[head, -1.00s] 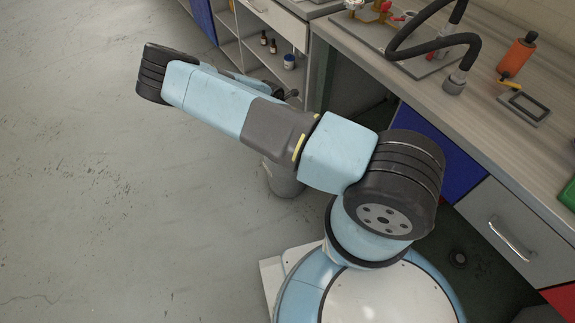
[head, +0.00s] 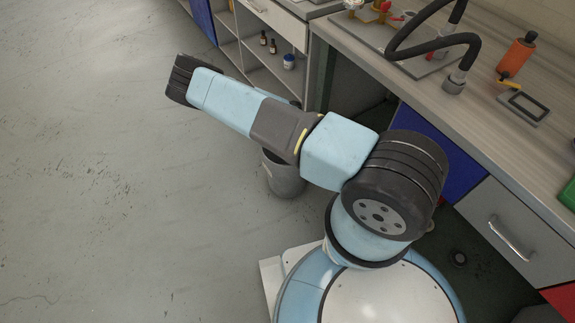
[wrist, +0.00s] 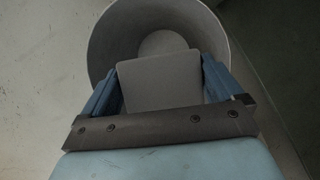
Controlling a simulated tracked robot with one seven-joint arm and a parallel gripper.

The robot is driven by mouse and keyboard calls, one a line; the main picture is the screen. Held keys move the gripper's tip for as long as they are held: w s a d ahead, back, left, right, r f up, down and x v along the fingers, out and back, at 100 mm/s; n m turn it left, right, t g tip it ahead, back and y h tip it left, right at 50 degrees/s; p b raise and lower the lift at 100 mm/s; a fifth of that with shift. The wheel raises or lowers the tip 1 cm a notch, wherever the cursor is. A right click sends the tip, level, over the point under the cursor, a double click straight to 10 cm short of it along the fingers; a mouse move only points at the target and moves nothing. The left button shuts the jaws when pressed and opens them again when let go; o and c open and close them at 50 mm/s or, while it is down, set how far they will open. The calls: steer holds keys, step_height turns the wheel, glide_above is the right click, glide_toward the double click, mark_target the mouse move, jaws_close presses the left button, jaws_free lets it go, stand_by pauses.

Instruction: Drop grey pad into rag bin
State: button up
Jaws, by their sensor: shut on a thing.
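The grey pad (wrist: 160,82) is a flat square held between the two blue fingers of my gripper (wrist: 161,80) in the wrist view. My gripper is shut on it. The rag bin (wrist: 112,40), a round grey bin, lies beyond the pad in the wrist view, and its open mouth and round bottom show past the pad's far edge. In the head view the bin (head: 284,180) stands on the floor, partly hidden behind my arm. My gripper and the pad are hidden behind my arm in the head view.
A bench (head: 475,110) with a black hose (head: 400,45), an orange bottle (head: 517,54) and a grey frame (head: 524,107) runs along the right. Open shelves (head: 268,68) with small bottles stand behind the bin. The floor (head: 110,180) at left is clear.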

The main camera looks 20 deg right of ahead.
steer(key=shift+s+d+f+n, duration=0.1)
steer(key=shift+d+f+n, duration=0.1)
steer(key=shift+f+n, duration=0.25)
steer(key=shift+f, duration=2.85)
steer(key=o, duration=0.9)
steer(key=shift+c, duration=0.2)
steer(key=d+v, duration=0.1)
steer(key=v, duration=1.2)
steer(key=shift+s+a+r, duration=0.15)
steer(key=shift+a+r, duration=0.15)
steer(key=shift+a, duration=0.05)
